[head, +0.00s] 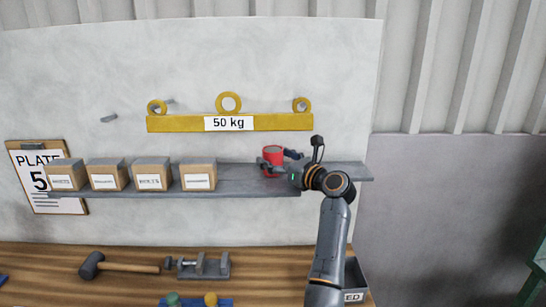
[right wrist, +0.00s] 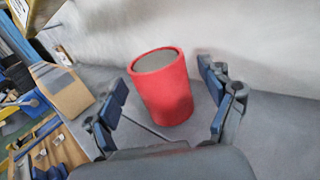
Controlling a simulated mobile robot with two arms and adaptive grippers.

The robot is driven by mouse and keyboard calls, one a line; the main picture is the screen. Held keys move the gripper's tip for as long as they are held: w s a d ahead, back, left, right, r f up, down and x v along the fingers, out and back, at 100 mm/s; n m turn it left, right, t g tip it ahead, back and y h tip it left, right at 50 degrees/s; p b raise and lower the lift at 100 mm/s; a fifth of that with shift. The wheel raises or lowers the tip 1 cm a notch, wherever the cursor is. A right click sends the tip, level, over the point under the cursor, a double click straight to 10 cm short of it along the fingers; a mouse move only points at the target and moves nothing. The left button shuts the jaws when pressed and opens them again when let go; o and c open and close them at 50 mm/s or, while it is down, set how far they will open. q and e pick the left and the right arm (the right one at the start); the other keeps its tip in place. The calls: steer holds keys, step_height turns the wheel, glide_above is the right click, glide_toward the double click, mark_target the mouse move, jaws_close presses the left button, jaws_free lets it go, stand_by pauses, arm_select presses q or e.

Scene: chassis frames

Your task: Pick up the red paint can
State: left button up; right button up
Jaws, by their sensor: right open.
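The red paint can (head: 273,153) stands upright on the grey wall shelf (head: 240,184), right of the labelled boxes. In the right wrist view the can (right wrist: 165,90) has a grey top and sits ahead of my right gripper (right wrist: 168,108). The gripper's two blue-padded fingers are open, one on each side of the can's lower part, with gaps visible on both sides. In the head view my right gripper (head: 277,158) reaches in from the right at the can and partly covers it. My left gripper is not in view.
Several cardboard boxes (head: 150,175) stand on the shelf to the left. A yellow 50 kg bar (head: 180,123) is on the wall above. Below, the wooden bench (head: 260,265) holds a mallet (head: 125,264) and a vise (head: 203,268). The shelf's right end is bare.

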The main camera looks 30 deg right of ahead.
steer(key=shift+w+a+f, duration=0.1)
steer(key=shift+w, duration=1)
steer(key=shift+s, duration=0.15)
steer(key=c, duration=1.5)
